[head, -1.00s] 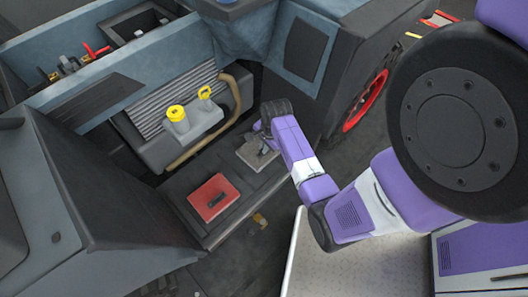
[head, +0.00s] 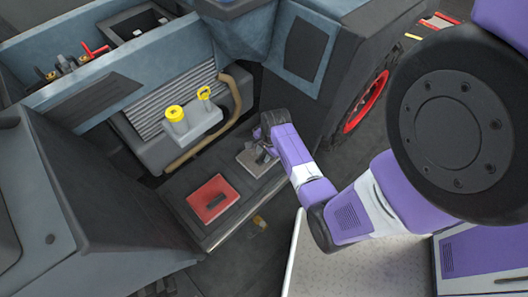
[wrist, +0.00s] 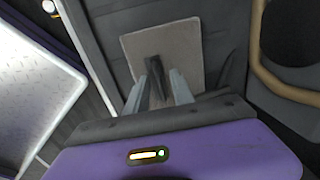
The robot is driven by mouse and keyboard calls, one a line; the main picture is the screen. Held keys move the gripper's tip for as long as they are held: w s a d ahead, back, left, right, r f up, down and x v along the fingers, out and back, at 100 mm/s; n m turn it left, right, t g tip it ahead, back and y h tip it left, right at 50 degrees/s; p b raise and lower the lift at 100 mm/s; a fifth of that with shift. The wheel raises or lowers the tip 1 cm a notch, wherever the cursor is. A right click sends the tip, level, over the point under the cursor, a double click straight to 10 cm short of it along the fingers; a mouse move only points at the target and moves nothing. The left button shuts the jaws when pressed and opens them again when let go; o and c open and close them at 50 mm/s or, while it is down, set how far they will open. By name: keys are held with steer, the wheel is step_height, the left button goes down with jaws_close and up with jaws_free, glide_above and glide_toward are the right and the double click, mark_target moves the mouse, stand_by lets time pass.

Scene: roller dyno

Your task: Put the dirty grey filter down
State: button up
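The dirty grey filter (head: 254,162) is a flat grey square with a dark upright handle. It lies flat on the dark ledge, to the upper right of a red filter (head: 212,198). In the wrist view the grey filter (wrist: 190,45) is just beyond my fingers, with its dark handle between them. My gripper (head: 266,153) is over the grey filter. In the wrist view my gripper's fingers (wrist: 158,80) stand apart on both sides of the handle, with a small gap showing. My gripper hides part of the filter in the head view.
The dark ledge (head: 180,187) runs below a ribbed radiator. A white reservoir with yellow caps (head: 190,124) and a tan hose (head: 190,153) are close behind. A dark-blue body panel and a red-rimmed wheel (head: 366,102) stand to the right.

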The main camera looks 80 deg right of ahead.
steer(key=p+v, duration=0.4)
steer(key=v, duration=0.8)
steer(key=a+r+n+t+h, duration=0.25)
steer(key=a+n+t, duration=0.25)
steer(key=a+n, duration=1)
steer(key=s+a+r+n+t+y, duration=0.2)
steer(key=s+a+r+n+t, duration=0.1)
steer(key=a+r, duration=0.5)
steer(key=s+a+r+n+t+y, duration=0.1)
steer(key=s+a+r+n+t, duration=0.3)
steer(key=a+r, duration=0.5)
step_height(320, 180, up, 6)
steer(key=shift+n+t+y, duration=0.35)
steer(key=shift+n+t, duration=0.15)
steer(key=shift+n, duration=0.7)
steer(key=shift+a, duration=0.15)
